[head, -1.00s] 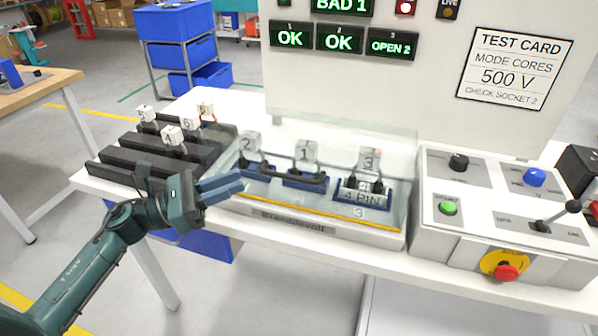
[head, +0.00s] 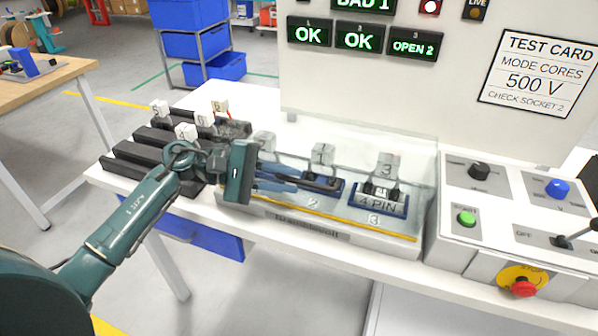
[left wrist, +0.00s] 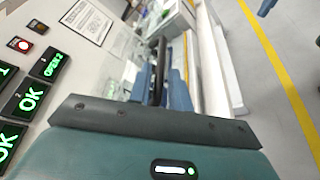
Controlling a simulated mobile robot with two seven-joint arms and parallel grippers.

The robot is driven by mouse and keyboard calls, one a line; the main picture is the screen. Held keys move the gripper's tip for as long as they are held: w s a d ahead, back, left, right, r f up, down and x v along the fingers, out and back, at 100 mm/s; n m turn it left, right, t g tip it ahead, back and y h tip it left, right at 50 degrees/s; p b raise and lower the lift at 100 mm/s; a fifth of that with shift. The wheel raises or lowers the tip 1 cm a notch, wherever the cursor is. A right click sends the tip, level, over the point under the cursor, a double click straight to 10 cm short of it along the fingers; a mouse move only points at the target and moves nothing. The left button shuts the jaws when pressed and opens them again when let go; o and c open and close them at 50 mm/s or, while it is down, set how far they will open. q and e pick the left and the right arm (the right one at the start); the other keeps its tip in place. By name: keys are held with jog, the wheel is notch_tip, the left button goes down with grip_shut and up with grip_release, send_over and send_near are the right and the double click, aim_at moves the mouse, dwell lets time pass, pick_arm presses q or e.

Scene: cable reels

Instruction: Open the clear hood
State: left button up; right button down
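The clear hood (head: 405,140) is down over the test bay, with a yellow strip (head: 340,226) along its front edge. A dark bar-shaped handle (head: 322,184) runs along the hood's front; it also shows in the left wrist view (left wrist: 161,65). My left gripper (head: 285,180) is at the handle's left end. In the left wrist view its two blue fingers (left wrist: 160,90) lie either side of the bar and look apart; contact with the bar is unclear. My right gripper is not in view.
Numbered white cubes and a 4 PIN block (head: 378,203) sit under the hood. Black racks (head: 150,160) with numbered cubes stand left. A control box (head: 480,190) with knobs, green button and red stop (head: 523,288) stands right. The display panel (head: 440,90) rises behind.

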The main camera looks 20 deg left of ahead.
aim_at(321, 169)
pick_arm(q)
jog(key=shift+p+x, duration=0.35)
jog(key=shift+x, duration=1.05)
jog(key=shift+c, duration=0.2)
grip_shut()
